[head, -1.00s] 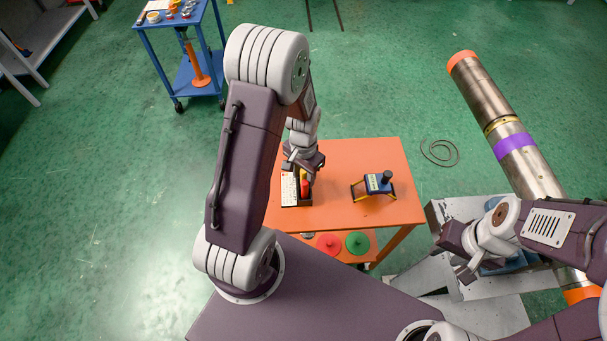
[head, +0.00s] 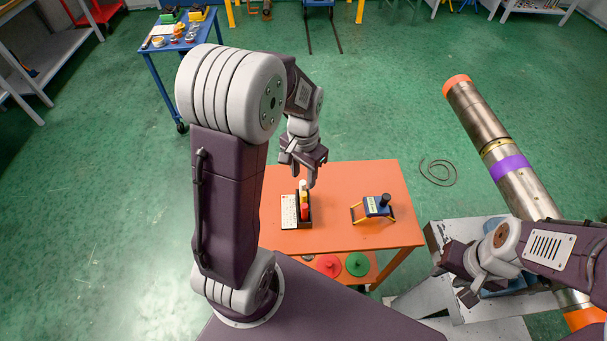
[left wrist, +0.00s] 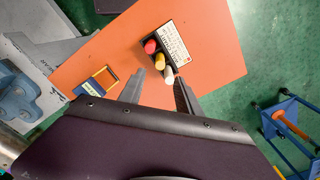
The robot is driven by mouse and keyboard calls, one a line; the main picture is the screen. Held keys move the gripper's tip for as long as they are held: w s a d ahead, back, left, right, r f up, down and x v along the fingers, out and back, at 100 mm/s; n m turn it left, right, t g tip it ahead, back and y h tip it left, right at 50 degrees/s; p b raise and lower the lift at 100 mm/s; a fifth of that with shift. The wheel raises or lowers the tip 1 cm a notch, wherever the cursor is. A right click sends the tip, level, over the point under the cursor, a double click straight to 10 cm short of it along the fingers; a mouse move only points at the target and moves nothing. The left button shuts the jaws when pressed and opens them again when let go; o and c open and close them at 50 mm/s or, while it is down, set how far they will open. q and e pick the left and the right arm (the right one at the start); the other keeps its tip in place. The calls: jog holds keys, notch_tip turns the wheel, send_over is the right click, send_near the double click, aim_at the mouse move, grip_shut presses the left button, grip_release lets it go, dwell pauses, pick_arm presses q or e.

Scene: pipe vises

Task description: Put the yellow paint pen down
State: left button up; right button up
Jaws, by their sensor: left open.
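The yellow paint pen (left wrist: 160,61) stands in a dark holder (head: 309,214) on the orange table, between a red pen (left wrist: 150,46) and a white pen (left wrist: 168,73). The pens and holder also show in the head view, where the red pen (head: 305,212) is nearest. My left gripper (head: 313,181) is above the holder, its fingers apart with nothing held; its open fingers (left wrist: 158,79) also show in the left wrist view. My right gripper (head: 470,287) is beside the grey vise stand, far from the pens; its opening is unclear.
The orange table (head: 350,235) also bears a blue device with yellow legs (head: 376,206). Red (head: 328,265) and green (head: 356,264) discs lie on its lower shelf. A long metal pipe (head: 510,165) with a purple band slants at the right. The table's middle is clear.

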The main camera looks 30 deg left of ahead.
pick_arm(q)
jog(key=s+d+f+n+t, duration=0.1)
jog(key=s+d, duration=0.3)
jog(key=s, duration=0.4)
jog(key=shift+d+f+n, duration=0.25)
jog(key=shift+d+n, duration=0.15)
jog(key=shift+n, duration=0.5)
jog(key=shift+s, duration=0.1)
